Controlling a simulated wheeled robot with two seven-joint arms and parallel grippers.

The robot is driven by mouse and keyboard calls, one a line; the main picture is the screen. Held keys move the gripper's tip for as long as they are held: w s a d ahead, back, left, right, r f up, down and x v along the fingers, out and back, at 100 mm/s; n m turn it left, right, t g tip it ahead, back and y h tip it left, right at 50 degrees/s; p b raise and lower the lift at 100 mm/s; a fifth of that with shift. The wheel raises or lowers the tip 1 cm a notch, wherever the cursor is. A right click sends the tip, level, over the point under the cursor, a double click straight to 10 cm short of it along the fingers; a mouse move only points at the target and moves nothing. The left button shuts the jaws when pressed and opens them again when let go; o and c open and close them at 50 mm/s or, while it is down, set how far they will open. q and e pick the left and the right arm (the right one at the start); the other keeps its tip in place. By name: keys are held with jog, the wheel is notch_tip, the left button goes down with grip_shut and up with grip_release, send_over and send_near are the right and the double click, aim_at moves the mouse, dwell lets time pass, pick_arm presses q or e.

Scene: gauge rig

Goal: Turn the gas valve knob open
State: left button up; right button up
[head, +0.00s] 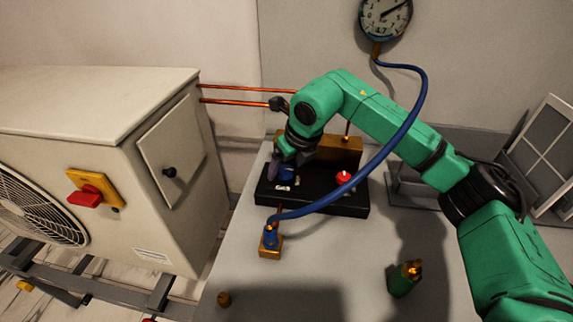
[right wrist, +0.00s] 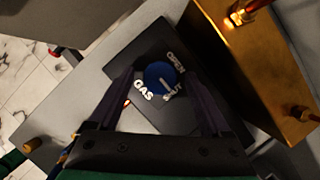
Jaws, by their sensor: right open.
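The blue gas valve knob (right wrist: 160,77) sits on a black panel (right wrist: 150,118) lettered GAS, OPEN and SHUT. A pale mark on the knob points toward SHUT. My right gripper (right wrist: 162,86) is open, with one dark finger on each side of the knob in the right wrist view; I cannot tell whether they touch it. In the head view the right gripper (head: 279,164) is over the left part of the black panel (head: 330,203) and partly hides the knob (head: 287,174). My left gripper is not in view.
A blue hose (head: 392,143) runs from a gauge (head: 385,18) across the panel to a brass fitting (head: 270,246). A red knob (head: 343,177) is on the panel's right part. A brass block (head: 338,150) stands behind; a cream cabinet (head: 100,140) stands left. A green-and-brass fitting (head: 404,279) stands front right.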

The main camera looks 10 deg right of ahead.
jog(key=shift+c, duration=0.4)
grip_shut()
jog(key=shift+n, duration=0.3)
jog(key=n+y, duration=0.1)
jog(key=n, duration=0.2)
jog(key=shift+w+d+g, duration=0.1)
jog(key=shift+g, duration=0.3)
jog(key=n+g+y, duration=0.1)
jog(key=n, duration=0.3)
jog(key=shift+r, duration=0.1)
jog(key=n+g+p, duration=0.1)
jog(key=n, duration=0.1)
jog(key=n+g+p, duration=0.1)
jog(key=n, duration=0.2)
jog(key=shift+w+d+r+y, duration=0.1)
jog(key=shift+w+y, duration=0.1)
jog(key=shift+y, duration=0.2)
jog(key=n+g, duration=0.1)
jog(key=n, duration=0.1)
jog(key=n+g+p, duration=0.1)
jog(key=n, duration=0.2)
jog(key=shift+w, duration=0.15)
jog(key=shift+n+h, duration=0.3)
